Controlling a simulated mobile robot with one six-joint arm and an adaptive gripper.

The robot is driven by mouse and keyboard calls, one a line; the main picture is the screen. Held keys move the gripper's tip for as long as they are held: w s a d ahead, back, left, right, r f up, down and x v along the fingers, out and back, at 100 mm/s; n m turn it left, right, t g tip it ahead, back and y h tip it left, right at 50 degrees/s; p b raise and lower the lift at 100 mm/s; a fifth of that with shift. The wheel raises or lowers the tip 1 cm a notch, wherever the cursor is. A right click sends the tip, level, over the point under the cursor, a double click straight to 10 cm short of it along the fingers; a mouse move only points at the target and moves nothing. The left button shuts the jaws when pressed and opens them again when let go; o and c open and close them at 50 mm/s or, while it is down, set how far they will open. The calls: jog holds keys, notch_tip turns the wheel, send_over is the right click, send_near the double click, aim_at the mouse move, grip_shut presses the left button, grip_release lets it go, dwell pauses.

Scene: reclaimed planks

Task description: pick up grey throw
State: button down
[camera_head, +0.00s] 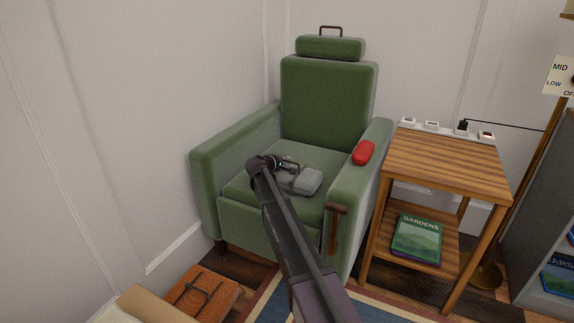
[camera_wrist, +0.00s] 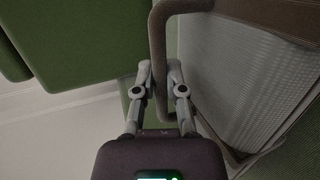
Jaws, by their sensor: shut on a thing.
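The grey throw (camera_head: 302,182) is a folded bundle with a brown strap or handle, at the seat of the green armchair (camera_head: 330,108). In the wrist view the throw (camera_wrist: 265,85) fills the right side, with a pale ribbed surface. Its brown handle (camera_wrist: 158,40) loops out toward my gripper. My gripper (camera_wrist: 160,72) is shut on this handle, one finger on each side of it. In the head view my gripper (camera_head: 287,165) reaches the throw from the left. I cannot tell whether the throw touches the seat.
A red object (camera_head: 363,152) lies on the chair's right armrest, and a brown handle (camera_head: 335,222) shows at that arm's front. A wooden side table (camera_head: 445,160) stands right, with a green book (camera_head: 417,238) below. A wooden box (camera_head: 202,293) sits on the floor. A wall rises left.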

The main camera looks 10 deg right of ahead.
jog(key=shift+r+p, duration=1.45)
jog(key=shift+r, duration=0.1)
jog(key=s+a+r+p, duration=0.1)
jog(key=s+a, duration=0.2)
jog(key=s, duration=1.2)
jog(key=shift+s+a+r+p, duration=0.2)
jog(key=shift+s+r+p, duration=0.15)
